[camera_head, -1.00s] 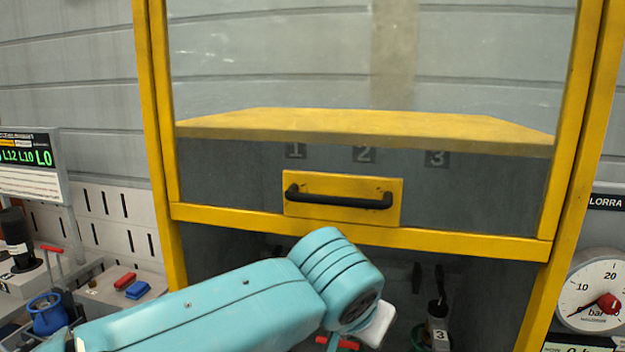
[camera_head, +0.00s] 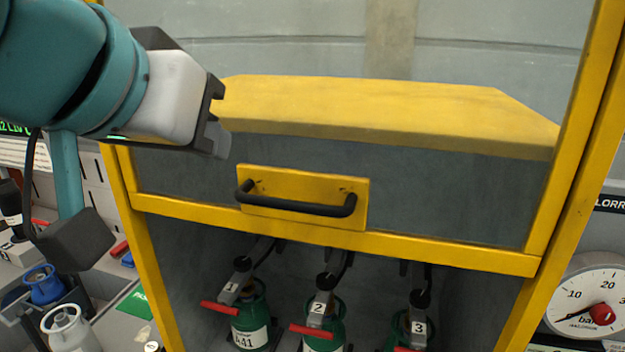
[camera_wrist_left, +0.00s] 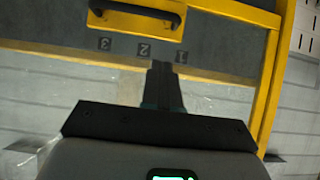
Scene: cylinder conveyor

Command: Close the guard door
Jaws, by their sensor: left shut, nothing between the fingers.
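The guard door (camera_head: 440,247) is a yellow frame with a clear pane. It is raised, with its lower edge above the cylinders in the cabinet. A black bar handle (camera_head: 295,205) sits on a yellow plate on the door's lower part. My left gripper (camera_head: 218,140) is shut and empty, in front of the pane, above and to the left of the handle and apart from it. In the left wrist view the shut fingers (camera_wrist_left: 162,85) point towards the door, and the handle (camera_wrist_left: 140,10) shows at the top edge. My right gripper is not in view.
Several green cylinders (camera_head: 250,330) with numbered tags and red levers stand under the door. A pressure gauge (camera_head: 590,300) is at the right. At the left are a blue valve fitting (camera_head: 43,285) and a white cylinder (camera_head: 66,328).

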